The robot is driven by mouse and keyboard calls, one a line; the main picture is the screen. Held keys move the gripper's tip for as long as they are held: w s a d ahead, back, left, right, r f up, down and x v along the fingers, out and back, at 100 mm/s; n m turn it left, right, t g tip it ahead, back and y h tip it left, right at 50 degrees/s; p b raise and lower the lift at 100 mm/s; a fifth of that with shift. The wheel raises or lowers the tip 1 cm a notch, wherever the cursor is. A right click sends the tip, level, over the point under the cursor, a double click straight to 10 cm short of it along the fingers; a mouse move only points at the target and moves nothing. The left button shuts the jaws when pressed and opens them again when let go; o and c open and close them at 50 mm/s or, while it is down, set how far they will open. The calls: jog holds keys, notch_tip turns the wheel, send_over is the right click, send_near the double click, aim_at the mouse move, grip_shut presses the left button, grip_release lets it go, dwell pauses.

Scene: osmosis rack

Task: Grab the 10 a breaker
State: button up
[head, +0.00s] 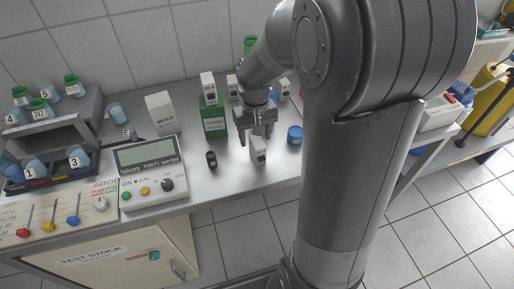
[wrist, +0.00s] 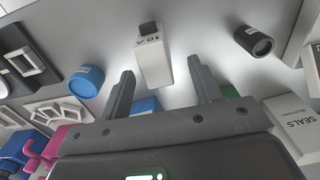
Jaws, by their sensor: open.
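The 10 A breaker (head: 258,151) is a small white block with a dark grey switch, standing on the steel bench directly below my gripper (head: 256,137). In the wrist view the 10 A breaker (wrist: 152,58) shows its label upside down, and it lies between and just beyond the fingertips of my gripper (wrist: 160,70). My gripper is open and empty. Both fingers are spread wider than the breaker, and I see no contact.
A blue round cap (head: 295,134) stands right of the breaker and a black cylinder (head: 211,159) to its left. Several similar white blocks (head: 208,84) and a green box (head: 213,120) stand behind. A purity meter (head: 150,172) is further left. The bench's front edge is close.

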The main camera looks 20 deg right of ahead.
jog(key=shift+d+f, duration=0.15)
jog(key=shift+f, duration=1.4)
jog(key=shift+d+f, duration=0.15)
jog(key=shift+f, duration=1.4)
jog(key=shift+c, duration=0.2)
jog(key=c, duration=1.1)
